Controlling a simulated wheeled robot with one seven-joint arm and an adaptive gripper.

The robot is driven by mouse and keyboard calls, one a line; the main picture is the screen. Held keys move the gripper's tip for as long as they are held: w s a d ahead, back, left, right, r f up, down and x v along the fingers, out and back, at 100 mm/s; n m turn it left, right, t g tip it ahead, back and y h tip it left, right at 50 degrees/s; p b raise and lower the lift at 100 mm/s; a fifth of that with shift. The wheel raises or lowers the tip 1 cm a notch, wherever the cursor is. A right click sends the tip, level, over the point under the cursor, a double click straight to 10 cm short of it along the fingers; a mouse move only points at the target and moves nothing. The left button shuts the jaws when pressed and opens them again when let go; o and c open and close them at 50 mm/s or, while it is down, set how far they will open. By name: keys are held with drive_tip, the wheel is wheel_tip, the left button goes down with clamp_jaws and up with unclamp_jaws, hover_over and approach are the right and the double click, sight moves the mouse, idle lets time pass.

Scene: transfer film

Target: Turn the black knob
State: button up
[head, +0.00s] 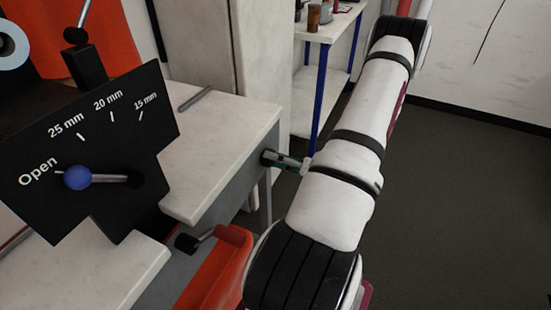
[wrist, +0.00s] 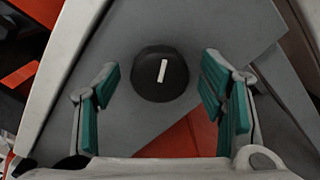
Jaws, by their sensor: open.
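The black knob (wrist: 147,84) is round with a white line on its face, tilted slightly right of vertical. It sits on a grey panel (wrist: 225,40) in the wrist view. My gripper (wrist: 160,66) is open, with one teal-padded finger on each side of the knob and a visible gap to it on both sides. How deep the fingers reach around the knob is hard to tell. In the head view, part of my gripper (head: 287,162) shows beside the bench's grey side, mostly hidden behind my arm.
A white-topped bench (head: 235,115) stands at the left with a black scale plate (head: 110,130) and a blue ball lever (head: 78,177). An orange part with a black ball handle (head: 186,242) is below. A blue-legged table (head: 323,85) stands behind. Floor at right is clear.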

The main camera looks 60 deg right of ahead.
drive_tip(key=s, duration=1.1)
drive_tip(key=shift+s+d, duration=0.4)
drive_tip(key=shift+d, duration=0.05)
